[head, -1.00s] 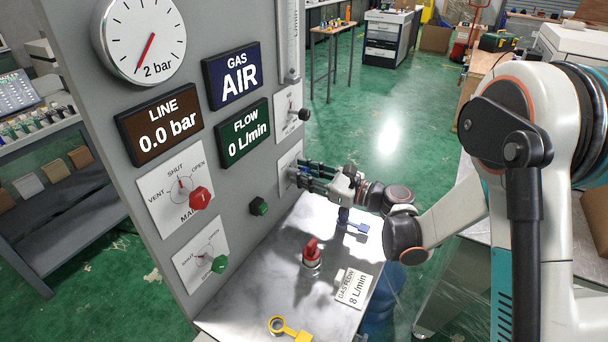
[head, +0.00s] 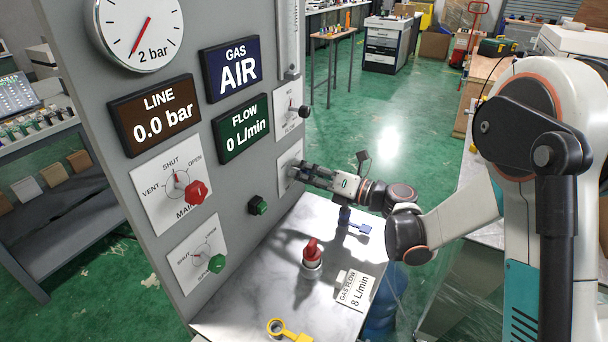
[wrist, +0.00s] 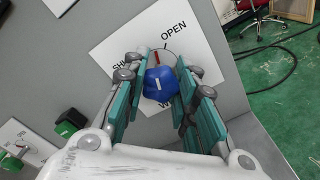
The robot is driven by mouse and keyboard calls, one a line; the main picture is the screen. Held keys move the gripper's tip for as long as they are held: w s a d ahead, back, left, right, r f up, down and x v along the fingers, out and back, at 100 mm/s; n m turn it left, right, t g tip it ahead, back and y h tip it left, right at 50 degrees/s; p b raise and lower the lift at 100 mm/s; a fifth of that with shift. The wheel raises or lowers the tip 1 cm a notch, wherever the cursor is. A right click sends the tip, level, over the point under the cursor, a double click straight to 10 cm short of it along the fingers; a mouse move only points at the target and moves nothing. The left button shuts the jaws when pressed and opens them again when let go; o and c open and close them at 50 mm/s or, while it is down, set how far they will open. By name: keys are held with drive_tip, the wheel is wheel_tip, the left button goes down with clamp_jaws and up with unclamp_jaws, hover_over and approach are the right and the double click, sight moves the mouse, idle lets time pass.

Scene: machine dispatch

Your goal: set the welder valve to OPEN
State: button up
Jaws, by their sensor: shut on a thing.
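The welder valve's blue knob (wrist: 158,84) sits on a white plate (wrist: 112,50) marked SHUT and OPEN; lettering below the knob is partly hidden. A red pointer (wrist: 157,58) shows above the knob, just left of the tick under OPEN. My gripper (wrist: 160,86) has its teal fingers on both sides of the knob, shut on it. In the head view my gripper (head: 298,172) reaches the plate (head: 286,166) at the panel's right edge, and hides the knob there.
The panel also has a red MAIN knob (head: 195,192), green knobs (head: 216,263) (head: 258,205) and a black knob (head: 304,111). On the bench below are a red-topped object (head: 312,252), a blue tag (head: 354,222), a yellow tag (head: 290,330) and a GAS FLOW card (head: 355,289).

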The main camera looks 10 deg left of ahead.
drive_tip(key=m, duration=0.5)
drive_tip(key=shift+b, duration=0.35)
idle(0.4)
drive_tip(key=o, duration=1.1)
drive_tip(key=shift+d, duration=0.1)
drive_tip(key=v, duration=1.1)
drive_tip(key=shift+s+d, duration=0.15)
drive_tip(key=shift+d, duration=0.2)
